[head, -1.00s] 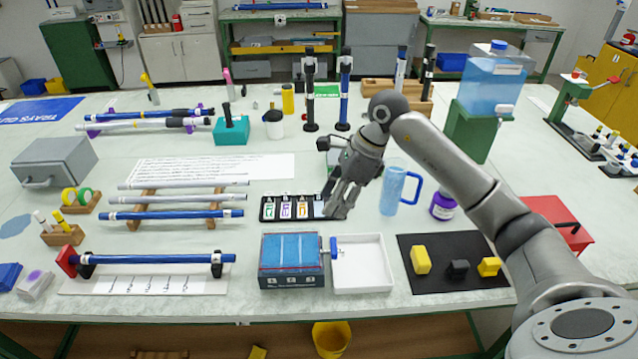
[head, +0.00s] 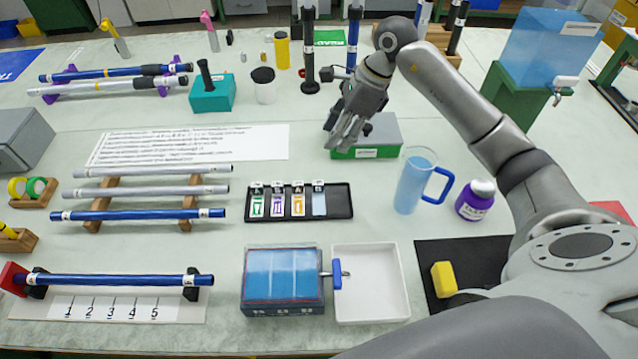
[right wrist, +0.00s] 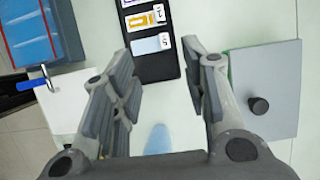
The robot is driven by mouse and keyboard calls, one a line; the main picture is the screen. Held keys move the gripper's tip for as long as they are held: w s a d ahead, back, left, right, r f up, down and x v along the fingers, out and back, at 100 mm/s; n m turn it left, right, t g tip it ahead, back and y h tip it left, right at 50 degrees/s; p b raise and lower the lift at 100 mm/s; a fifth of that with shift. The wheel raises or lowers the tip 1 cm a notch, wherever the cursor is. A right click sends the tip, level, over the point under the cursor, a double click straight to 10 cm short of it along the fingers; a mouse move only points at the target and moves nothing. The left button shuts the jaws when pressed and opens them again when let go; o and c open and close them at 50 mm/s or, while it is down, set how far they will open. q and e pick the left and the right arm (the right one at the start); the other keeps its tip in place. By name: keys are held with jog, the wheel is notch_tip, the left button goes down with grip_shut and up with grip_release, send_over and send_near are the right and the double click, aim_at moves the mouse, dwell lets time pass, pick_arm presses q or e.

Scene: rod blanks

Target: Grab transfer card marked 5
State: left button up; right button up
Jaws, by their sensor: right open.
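A black tray (head: 337,203) on the table holds a row of cards: green, purple, orange and, at the right end, pale blue (head: 319,204). The pale blue card (right wrist: 152,44) also shows in the right wrist view; the mark beside it looks like a 5 but is small. My right gripper (head: 346,134) is open and empty, above and behind the tray's right end. In the right wrist view the tray's end and the pale blue card lie beyond the spread fingers (right wrist: 158,62). My left gripper is out of view.
A green-and-grey box (head: 372,143) with a black knob stands beneath and beside my right gripper. A blue pitcher (head: 411,182) and a purple jar (head: 475,200) stand right of the tray. A blue box (head: 283,280) and a white tray (head: 372,285) lie in front.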

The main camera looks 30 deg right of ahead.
notch_tip(320, 180, down, 2)
jog(key=b, duration=0.6)
send_near(319, 182)
jog(key=p+x, duration=0.1)
jog(key=x, duration=0.3)
jog(key=shift+a+r, duration=0.1)
jog(key=shift+a, duration=0.05)
jog(key=shift+p+x, duration=0.7)
jog(key=shift+x, duration=1.95)
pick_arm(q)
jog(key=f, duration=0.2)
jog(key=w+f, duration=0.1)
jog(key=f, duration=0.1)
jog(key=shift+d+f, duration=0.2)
pick_arm(e)
grip_shut()
